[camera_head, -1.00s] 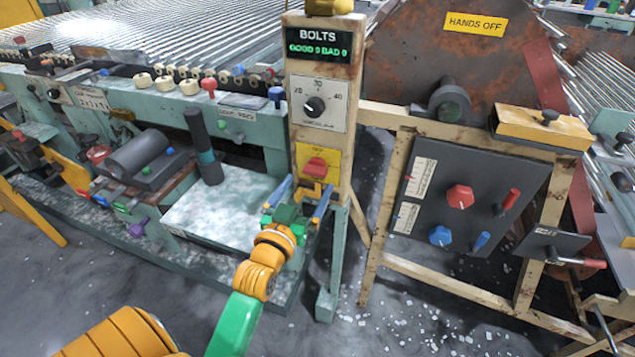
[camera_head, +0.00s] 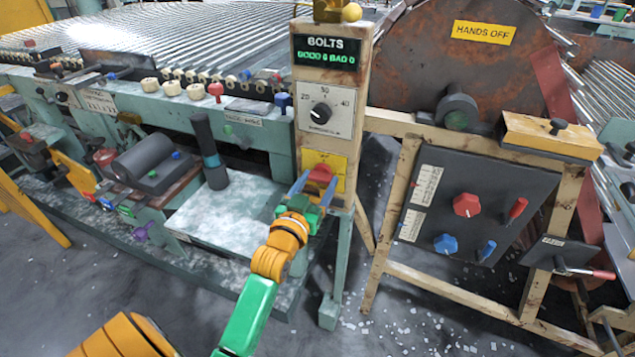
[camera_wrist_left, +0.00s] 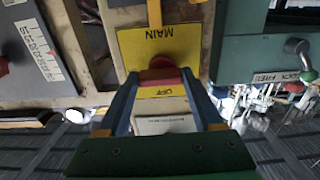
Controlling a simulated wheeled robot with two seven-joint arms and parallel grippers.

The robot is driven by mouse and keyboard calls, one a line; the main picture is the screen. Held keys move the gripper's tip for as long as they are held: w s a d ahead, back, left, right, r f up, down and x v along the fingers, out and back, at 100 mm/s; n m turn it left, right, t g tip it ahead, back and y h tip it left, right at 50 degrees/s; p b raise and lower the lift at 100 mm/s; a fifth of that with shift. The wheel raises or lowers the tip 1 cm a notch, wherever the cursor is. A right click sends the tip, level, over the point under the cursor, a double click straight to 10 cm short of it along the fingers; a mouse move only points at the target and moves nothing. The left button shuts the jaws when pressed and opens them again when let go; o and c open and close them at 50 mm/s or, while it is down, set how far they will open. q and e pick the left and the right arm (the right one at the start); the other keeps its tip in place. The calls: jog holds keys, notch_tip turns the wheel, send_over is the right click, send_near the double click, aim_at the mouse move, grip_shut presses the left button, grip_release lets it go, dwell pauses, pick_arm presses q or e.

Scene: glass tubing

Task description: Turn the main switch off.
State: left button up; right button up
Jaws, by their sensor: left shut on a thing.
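The main switch (camera_head: 321,172) is a red handle on a yellow plate (camera_head: 339,163), low on the cream BOLTS post. My left gripper (camera_head: 315,184) reaches it from below, its blue fingers on either side of the handle. In the left wrist view the red handle (camera_wrist_left: 160,74) sits between the two fingertips, shut on it. The yellow plate (camera_wrist_left: 158,45) there carries the words MAIN and OFF; which way the handle is set is hard to tell. My right gripper is not in view.
Above the switch are a black dial (camera_head: 320,112) and the BOLTS display (camera_head: 326,52). To the right a dark panel (camera_head: 440,215) holds red and blue knobs and levers. To the left stand a pale plate (camera_head: 225,212) and an upright dark cylinder (camera_head: 209,150).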

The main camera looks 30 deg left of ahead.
pick_arm(q)
jog(key=n+p, duration=0.3)
jog(key=shift+r, duration=0.25)
jog(key=n+p, duration=0.2)
jog(key=n, duration=0.2)
jog(key=shift+n, duration=0.4)
jog(key=n+p, duration=0.1)
jog(key=n, duration=0.3)
jog(key=shift+a+n, duration=0.1)
jog(key=shift+n, duration=0.2)
jog(key=n+p, duration=0.1)
jog(key=n, duration=0.4)
jog(key=shift+f, duration=0.1)
jog(key=shift+n, duration=0.4)
jog(key=o, duration=1.4)
jog(key=shift+a, duration=0.1)
jog(key=shift+c, duration=0.2)
